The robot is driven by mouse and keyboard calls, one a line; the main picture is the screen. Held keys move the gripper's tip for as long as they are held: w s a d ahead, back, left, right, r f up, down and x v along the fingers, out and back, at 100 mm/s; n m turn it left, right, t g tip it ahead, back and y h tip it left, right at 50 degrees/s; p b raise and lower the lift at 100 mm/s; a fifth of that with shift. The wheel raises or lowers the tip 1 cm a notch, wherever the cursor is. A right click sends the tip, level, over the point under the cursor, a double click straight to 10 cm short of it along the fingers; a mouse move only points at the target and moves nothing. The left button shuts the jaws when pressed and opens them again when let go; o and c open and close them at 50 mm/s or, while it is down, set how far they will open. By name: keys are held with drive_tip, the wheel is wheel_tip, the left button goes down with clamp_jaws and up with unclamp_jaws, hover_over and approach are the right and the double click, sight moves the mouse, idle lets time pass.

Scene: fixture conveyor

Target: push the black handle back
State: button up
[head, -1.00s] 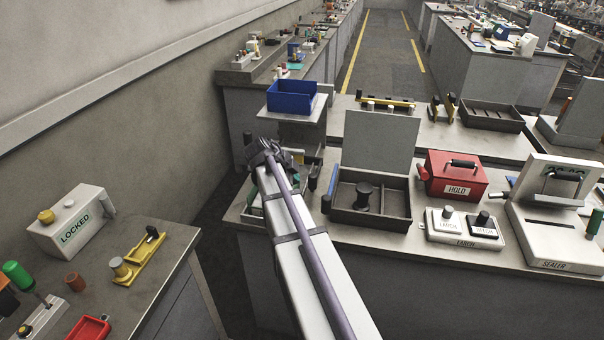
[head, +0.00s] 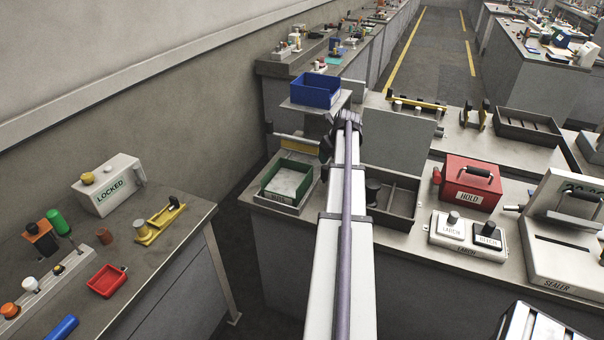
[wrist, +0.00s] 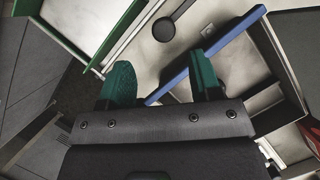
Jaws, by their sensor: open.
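I cannot tell for certain which black handle is meant. A yellow slide fixture (head: 160,222) with a small black handle (head: 174,203) stands on the left bench. Other black grips show on the back bench, and a black spool-like post (head: 374,192) stands in the dark tray. My gripper (wrist: 162,62) is open, its two green fingers apart with nothing held. A blue bar (wrist: 215,55) slants past the right finger; I cannot tell whether they touch. In the head view my arm hides the gripper's fingers and what lies below them.
A green bin (head: 289,182) sits left of my arm, with a blue bin (head: 315,90) on a raised shelf behind. The dark divided tray (head: 395,210), red HOLD box (head: 467,183) and white sealer (head: 560,240) are to the right. A floor gap separates the benches.

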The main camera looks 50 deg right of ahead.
sight(326, 167)
drive_tip(key=b+x, duration=0.6)
drive_tip(key=x, duration=0.1)
drive_tip(key=b+x, duration=0.4)
drive_tip(key=shift+s+d+f, duration=0.15)
drive_tip(key=shift+s, duration=0.1)
drive_tip(key=shift+r, duration=0.2)
drive_tip(key=shift+c, duration=0.3)
clamp_jaws()
